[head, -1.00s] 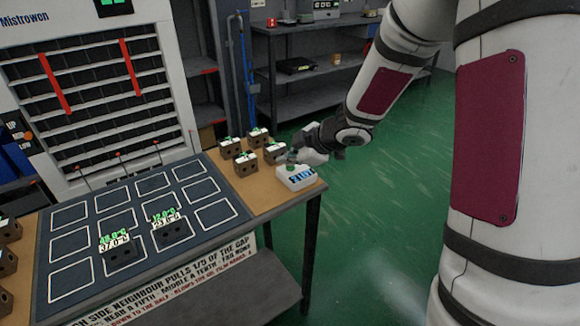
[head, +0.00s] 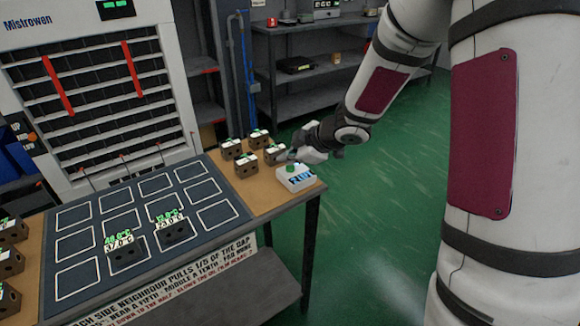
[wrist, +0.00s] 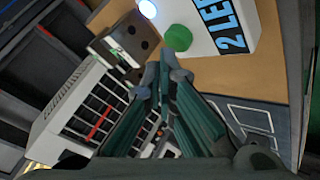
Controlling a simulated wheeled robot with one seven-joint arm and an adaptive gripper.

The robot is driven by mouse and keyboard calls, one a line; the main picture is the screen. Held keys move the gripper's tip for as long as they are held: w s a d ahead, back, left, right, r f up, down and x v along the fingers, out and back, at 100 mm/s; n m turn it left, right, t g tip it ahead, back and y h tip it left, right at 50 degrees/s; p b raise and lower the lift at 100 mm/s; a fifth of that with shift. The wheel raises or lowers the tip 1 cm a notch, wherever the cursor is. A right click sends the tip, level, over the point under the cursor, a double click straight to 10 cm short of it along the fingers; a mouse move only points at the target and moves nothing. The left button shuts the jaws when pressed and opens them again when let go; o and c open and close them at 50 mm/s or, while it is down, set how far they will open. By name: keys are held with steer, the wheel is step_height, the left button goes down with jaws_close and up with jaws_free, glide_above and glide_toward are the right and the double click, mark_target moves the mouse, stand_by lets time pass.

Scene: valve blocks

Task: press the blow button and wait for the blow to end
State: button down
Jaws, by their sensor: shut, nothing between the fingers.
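The blow button is a green round cap (head: 291,168) on a small white box (head: 298,180) at the right end of the table. In the wrist view the green button (wrist: 178,38) stands out from the white box, next to a bright bluish-white lamp (wrist: 148,8) and a blue label (wrist: 232,30) that begins "2 LEF". My gripper (head: 294,154) is shut and empty, just behind and above the button in the head view.
Several brown valve blocks (head: 246,163) stand behind the box; one is close to my gripper. Two blocks with temperature readouts (head: 127,254) sit on the dark grid mat (head: 85,240). A white louvred machine (head: 182,95) stands behind the table. Green floor is clear at right.

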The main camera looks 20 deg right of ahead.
mark_target(289, 168)
steer(key=shift+r+p, duration=2.95)
steer(key=shift+p, duration=0.6)
